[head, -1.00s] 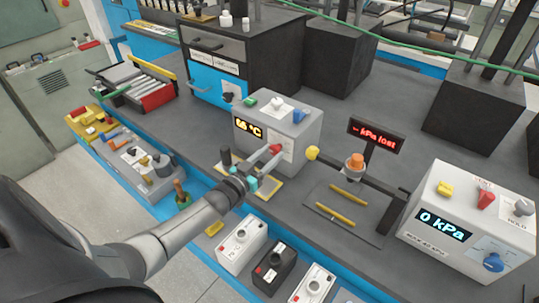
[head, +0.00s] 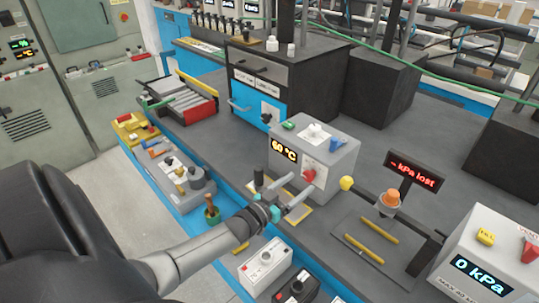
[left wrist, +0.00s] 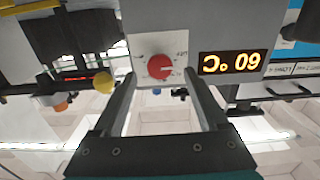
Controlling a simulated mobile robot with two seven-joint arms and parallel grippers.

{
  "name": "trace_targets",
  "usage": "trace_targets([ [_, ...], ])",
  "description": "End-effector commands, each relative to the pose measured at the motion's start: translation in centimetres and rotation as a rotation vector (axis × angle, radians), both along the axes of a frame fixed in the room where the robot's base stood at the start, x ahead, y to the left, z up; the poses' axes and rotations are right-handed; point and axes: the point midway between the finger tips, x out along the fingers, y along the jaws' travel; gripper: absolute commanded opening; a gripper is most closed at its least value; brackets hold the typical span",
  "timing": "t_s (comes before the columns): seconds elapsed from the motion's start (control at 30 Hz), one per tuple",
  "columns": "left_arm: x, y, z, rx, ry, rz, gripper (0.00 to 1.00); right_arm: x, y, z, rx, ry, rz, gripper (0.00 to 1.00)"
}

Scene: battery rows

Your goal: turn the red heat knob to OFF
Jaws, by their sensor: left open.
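The red heat knob (head: 308,174) is on the front of a grey box (head: 340,160) beside a yellow-lit display (head: 284,150) reading 60 °C. My left gripper (head: 298,187) is open and empty, with its fingers pointing at the knob from in front. In the left wrist view the knob (left wrist: 160,67) shows upside down, centred between the two spread fingertips and a little beyond them. I see no finger touching it. The markings around the knob are too small to read. My right gripper is not in view.
The box top carries a green button, a white knob (head: 315,131) and a blue part. A yellow ball knob (head: 347,183) and an orange-topped post (head: 389,198) stand to the right. Battery-like blocks (head: 264,264) line the front edge below my left arm.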

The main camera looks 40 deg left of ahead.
Motion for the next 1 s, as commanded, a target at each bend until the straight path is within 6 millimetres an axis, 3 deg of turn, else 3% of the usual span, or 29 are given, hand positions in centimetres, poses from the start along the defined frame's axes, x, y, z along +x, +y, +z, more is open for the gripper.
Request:
trace_targets([
  [0.6, -10.3, 0.8, 0.0, 0.000, 0.002, 0.000, 0.76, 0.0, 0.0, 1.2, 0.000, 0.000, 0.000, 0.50],
  [0.8, -12.1, 1.0, 0.0, 0.000, 0.001, 0.000, 0.76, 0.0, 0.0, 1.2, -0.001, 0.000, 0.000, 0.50],
  [1.0, -12.5, 1.0, 0.0, 0.000, 0.000, 0.000, 0.76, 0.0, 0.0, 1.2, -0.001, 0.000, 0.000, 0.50],
])
